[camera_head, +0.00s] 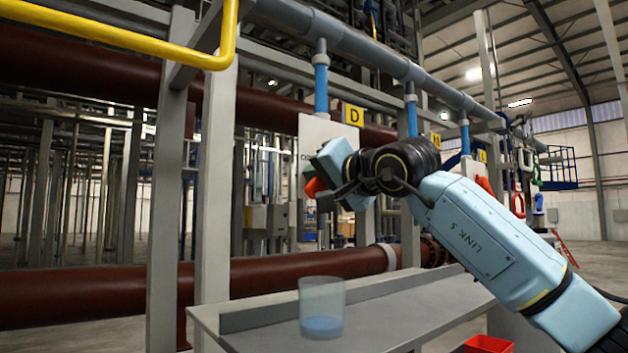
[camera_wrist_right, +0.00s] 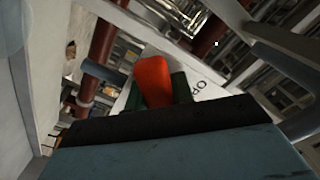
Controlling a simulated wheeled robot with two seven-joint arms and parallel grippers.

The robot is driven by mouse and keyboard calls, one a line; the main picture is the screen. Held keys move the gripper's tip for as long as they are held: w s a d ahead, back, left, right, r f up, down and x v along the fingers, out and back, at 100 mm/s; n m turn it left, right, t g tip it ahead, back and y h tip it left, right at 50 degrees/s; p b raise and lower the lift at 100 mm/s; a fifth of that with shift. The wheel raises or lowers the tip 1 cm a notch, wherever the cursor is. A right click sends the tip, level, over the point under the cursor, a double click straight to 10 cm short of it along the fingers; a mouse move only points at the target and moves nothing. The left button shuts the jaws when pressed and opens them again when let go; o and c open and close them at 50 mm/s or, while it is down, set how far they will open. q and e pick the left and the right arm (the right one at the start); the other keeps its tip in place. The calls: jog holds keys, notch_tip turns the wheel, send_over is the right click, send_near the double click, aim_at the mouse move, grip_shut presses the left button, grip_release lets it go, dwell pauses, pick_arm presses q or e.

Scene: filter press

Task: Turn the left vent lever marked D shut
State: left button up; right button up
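The yellow sign marked D (camera_head: 354,116) hangs beside a blue pipe, at the upper right edge of a white panel (camera_head: 318,127). The lever's red-orange handle (camera_head: 315,187) shows at my right gripper (camera_head: 322,178), in front of the panel. In the right wrist view the red handle (camera_wrist_right: 153,80) lies between the two dark green fingers (camera_wrist_right: 154,95), which sit close against both its sides. The lever's pivot and valve body are hidden by my gripper. My left gripper is not in view.
A clear cup with blue liquid (camera_head: 321,307) stands on the grey bench (camera_head: 400,312) below my right arm. A red bin (camera_head: 488,344) is at the lower right. More panels with red handles (camera_head: 484,185) stand farther right. A grey post (camera_head: 216,170) rises to the left.

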grip_shut()
jog(key=shift+w+d+f+n+p, duration=0.2)
jog(key=shift+n+p, duration=0.25)
jog(key=shift+n, duration=0.25)
jog(key=shift+o, duration=1.4)
grip_release()
